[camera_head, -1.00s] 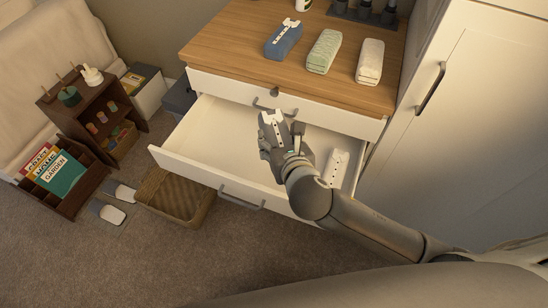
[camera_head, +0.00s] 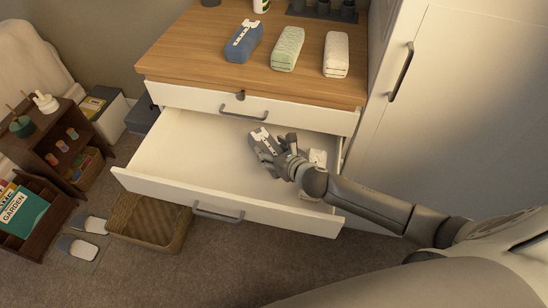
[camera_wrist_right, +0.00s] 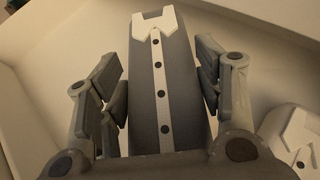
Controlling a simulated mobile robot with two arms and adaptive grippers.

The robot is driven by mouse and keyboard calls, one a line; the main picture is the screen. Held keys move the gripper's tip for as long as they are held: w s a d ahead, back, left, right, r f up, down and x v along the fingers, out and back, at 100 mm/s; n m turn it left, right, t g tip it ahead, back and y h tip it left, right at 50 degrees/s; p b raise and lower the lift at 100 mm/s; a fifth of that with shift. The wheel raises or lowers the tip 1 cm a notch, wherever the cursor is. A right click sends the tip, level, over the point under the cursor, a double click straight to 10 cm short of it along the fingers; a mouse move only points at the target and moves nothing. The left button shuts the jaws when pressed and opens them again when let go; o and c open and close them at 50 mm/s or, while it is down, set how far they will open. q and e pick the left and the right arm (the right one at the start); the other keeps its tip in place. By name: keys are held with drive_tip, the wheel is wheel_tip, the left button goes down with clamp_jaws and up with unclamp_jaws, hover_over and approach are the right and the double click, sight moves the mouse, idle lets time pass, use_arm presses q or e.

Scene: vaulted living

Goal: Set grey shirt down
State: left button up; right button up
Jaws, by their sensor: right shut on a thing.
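The grey shirt (camera_head: 261,140) is a folded, block-like bundle with a white collar and a white button strip. My right gripper (camera_head: 275,149) is shut on it inside the outline of the open drawer (camera_head: 187,143). In the right wrist view, the shirt (camera_wrist_right: 184,85) stands lengthwise between the two fingers of the gripper (camera_wrist_right: 160,78), collar end away from the palm. Whether its underside touches the drawer floor is hidden. A white shirt (camera_head: 318,157) lies in the drawer to the right, partly behind my arm; it also shows in the wrist view (camera_wrist_right: 293,138). My left gripper is out of view.
On the wooden top (camera_head: 186,57) lie a blue shirt (camera_head: 243,43), a green folded item (camera_head: 288,48) and a white folded item (camera_head: 336,54). The drawer's left half is empty. A tall cabinet (camera_head: 460,120) stands at the right.

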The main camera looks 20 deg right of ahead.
drive_tip(key=shift+w+d+f, duration=0.3)
drive_tip(key=shift+w+f, duration=0.1)
drive_tip(key=shift+f, duration=0.15)
wheel_tip(320, 180, down, 3)
drive_tip(key=shift+w+d+f+b, duration=0.1)
drive_tip(key=shift+d+f+b, duration=0.05)
drive_tip(key=shift+b, duration=0.35)
drive_tip(key=shift+f, duration=0.15)
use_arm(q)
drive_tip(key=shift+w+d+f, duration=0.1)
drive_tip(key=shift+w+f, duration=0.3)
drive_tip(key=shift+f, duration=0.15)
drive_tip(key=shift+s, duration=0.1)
use_arm(e)
drive_tip(key=shift+f, duration=0.15)
drive_tip(key=o, duration=1.1)
